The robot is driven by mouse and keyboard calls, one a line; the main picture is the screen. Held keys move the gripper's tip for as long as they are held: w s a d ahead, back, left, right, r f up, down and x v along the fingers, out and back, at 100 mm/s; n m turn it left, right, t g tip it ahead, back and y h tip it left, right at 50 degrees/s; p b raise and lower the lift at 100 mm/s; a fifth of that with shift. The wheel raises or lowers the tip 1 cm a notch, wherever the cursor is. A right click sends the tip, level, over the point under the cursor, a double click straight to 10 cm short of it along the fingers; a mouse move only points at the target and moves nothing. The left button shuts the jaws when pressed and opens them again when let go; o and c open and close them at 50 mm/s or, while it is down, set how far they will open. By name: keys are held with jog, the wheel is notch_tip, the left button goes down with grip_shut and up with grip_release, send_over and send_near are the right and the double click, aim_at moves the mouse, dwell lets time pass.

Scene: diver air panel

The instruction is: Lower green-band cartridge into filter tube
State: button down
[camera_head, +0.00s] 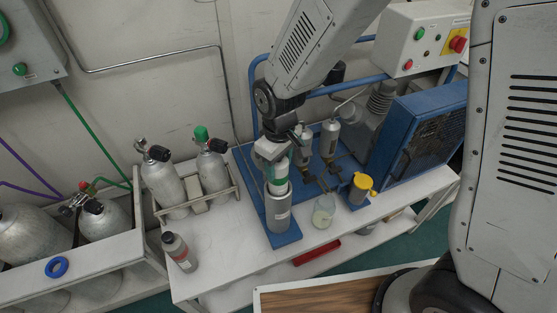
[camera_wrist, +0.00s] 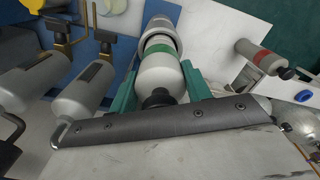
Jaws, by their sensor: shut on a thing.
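My gripper (camera_head: 277,168) points down over the front of the bench, its green fingers shut on the sides of the green-band cartridge. In the wrist view the cartridge (camera_wrist: 160,75) is a pale cylinder with a dark knob at its near end and a green band towards its far end, between the fingertips (camera_wrist: 160,64). The silver filter tube (camera_head: 279,218) stands upright on a blue base, directly below my gripper. In the wrist view the tube's mouth (camera_wrist: 157,25) surrounds or lies just beyond the cartridge's far end. I cannot tell how deep that end sits.
Two silver cylinders (camera_head: 329,138) stand behind my gripper. A yellow-topped cup (camera_head: 361,187) and a clear jar (camera_head: 323,212) stand to the right. A red-banded bottle (camera_head: 179,252) stands at the front left, beside bare bench top. Racked air bottles (camera_head: 163,184) stand to the left.

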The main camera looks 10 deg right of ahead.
aim_at(278, 182)
jog(key=shift+f, duration=0.1)
jog(key=shift+f, duration=3.55)
jog(key=shift+s+f, duration=0.1)
jog(key=shift+f, duration=0.2)
jog(key=c, duration=0.6)
grip_release()
jog(key=shift+d+f, duration=0.1)
jog(key=shift+d, duration=0.05)
jog(key=shift+s, duration=0.15)
jog(key=shift+c, duration=0.6)
jog(key=shift+o, duration=0.7)
jog(key=shift+a+r, duration=0.2)
jog(key=shift+r, duration=0.3)
jog(key=r, duration=0.7)
jog(key=shift+w+d+r, duration=0.1)
jog(key=shift+w+r, duration=0.15)
jog(key=shift+r, duration=0.05)
